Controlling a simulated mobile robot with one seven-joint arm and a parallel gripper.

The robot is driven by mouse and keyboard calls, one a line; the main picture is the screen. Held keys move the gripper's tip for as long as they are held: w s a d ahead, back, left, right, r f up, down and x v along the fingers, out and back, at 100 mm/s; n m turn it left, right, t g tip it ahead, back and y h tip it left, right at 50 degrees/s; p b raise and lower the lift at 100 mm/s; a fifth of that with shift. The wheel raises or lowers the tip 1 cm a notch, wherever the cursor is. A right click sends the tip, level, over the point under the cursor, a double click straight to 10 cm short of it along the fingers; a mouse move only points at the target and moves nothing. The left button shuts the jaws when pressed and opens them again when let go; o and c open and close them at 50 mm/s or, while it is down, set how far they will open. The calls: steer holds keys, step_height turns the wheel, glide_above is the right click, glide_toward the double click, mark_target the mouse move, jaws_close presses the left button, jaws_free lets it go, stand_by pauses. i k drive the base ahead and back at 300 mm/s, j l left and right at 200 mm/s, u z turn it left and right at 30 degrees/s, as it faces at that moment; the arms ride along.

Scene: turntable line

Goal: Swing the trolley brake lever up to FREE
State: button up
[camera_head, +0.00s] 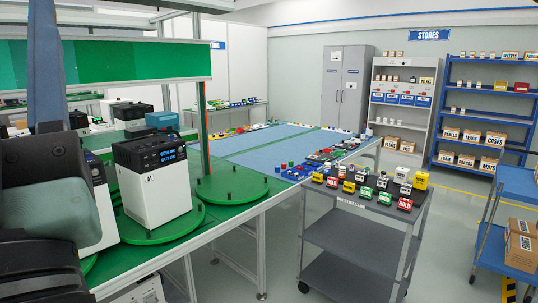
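A grey trolley (352,245) stands in the middle right of the head view, beside the end of the green bench. Its top carries several small coloured blocks with labels, and its lower shelf looks bare. A blue trolley (518,182) is cut off by the right edge and holds cardboard boxes. No brake lever or FREE mark can be made out on either trolley. A small yellow-and-black striped patch shows low by the blue trolley; I cannot tell what it is. My arm fills the left edge, close to the camera. My gripper's fingers are not visible.
The green bench (237,211) carries round green turntables (232,186) and a white-and-black device (152,180). Blue mats (262,140) lie beyond. A grey cabinet (345,85) and blue shelves (487,110) line the back wall. Grey floor between the two trolleys is clear.

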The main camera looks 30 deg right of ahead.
mark_target(519, 183)
steer(key=z, duration=1.7)
steer(key=i+l+z, duration=0.15)
steer(key=z, duration=0.25)
steer(key=i+l+z, duration=0.1)
steer(key=z, duration=0.35)
steer(key=i+z, duration=0.2)
steer(key=z, duration=0.2)
steer(key=i, duration=9.55)
steer(key=l, duration=0.15)
